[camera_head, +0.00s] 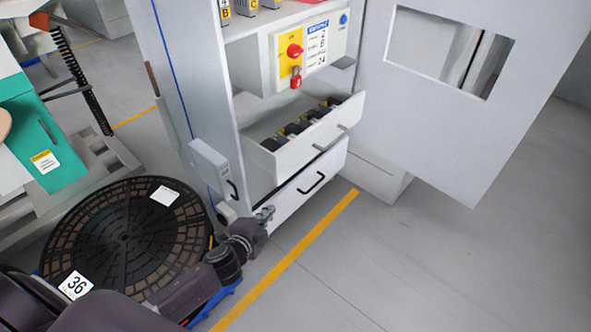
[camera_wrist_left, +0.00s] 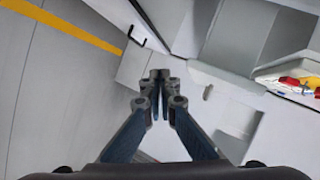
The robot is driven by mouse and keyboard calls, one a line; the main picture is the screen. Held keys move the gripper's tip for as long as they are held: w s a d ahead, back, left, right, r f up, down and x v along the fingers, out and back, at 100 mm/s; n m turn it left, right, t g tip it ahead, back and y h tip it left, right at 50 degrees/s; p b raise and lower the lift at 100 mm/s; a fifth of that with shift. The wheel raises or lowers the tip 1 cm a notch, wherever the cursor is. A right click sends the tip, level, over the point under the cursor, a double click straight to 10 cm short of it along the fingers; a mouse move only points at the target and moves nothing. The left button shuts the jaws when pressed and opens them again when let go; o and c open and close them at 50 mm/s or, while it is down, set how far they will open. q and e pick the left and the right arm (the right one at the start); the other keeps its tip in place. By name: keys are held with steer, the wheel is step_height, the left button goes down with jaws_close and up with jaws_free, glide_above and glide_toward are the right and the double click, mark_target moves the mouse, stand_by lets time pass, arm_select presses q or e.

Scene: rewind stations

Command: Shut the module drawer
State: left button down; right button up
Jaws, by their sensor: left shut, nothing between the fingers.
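The module drawer (camera_head: 318,137) is pulled out of the grey cabinet, with several dark modules (camera_head: 298,127) in a row inside it. Its pale front carries a grey bar handle. My left gripper (camera_head: 266,214) is low at the cabinet's front left corner, below and to the left of the drawer front. It is shut and empty; its closed fingertips (camera_wrist_left: 160,76) show in the left wrist view. I cannot tell whether it touches the cabinet. My right gripper is not in view.
A lower drawer front with a black handle (camera_head: 311,183) is under the module drawer. A control box (camera_head: 305,52) with a red switch and padlock hangs above. The cabinet door (camera_head: 440,110) stands open at right. A round dark platform (camera_head: 125,238) is at left. The right floor is clear.

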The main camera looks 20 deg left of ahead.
mark_target(295, 151)
arm_select(q)
steer(key=w+d+r+m+t+h+b, duration=0.1)
steer(key=w+d+r+m+t+b, duration=0.2)
steer(key=r, duration=0.4)
steer(key=d+r+m+t+h+b, duration=0.1)
steer(key=d+r+m+t+b, duration=0.15)
steer(key=r+b, duration=0.3)
steer(key=shift+n+g, duration=0.25)
steer(key=shift+g, duration=0.1)
steer(key=shift+w+a+r, duration=0.15)
steer(key=shift+w+a, duration=0.3)
steer(key=shift+w, duration=1.45)
steer(key=shift+w+a+r, duration=0.1)
steer(key=shift+w+a, duration=0.35)
steer(key=shift+w, duration=1.4)
steer(key=shift+w+a+r, duration=0.15)
steer(key=shift+w+a, duration=0.3)
steer(key=shift+w, duration=1.45)
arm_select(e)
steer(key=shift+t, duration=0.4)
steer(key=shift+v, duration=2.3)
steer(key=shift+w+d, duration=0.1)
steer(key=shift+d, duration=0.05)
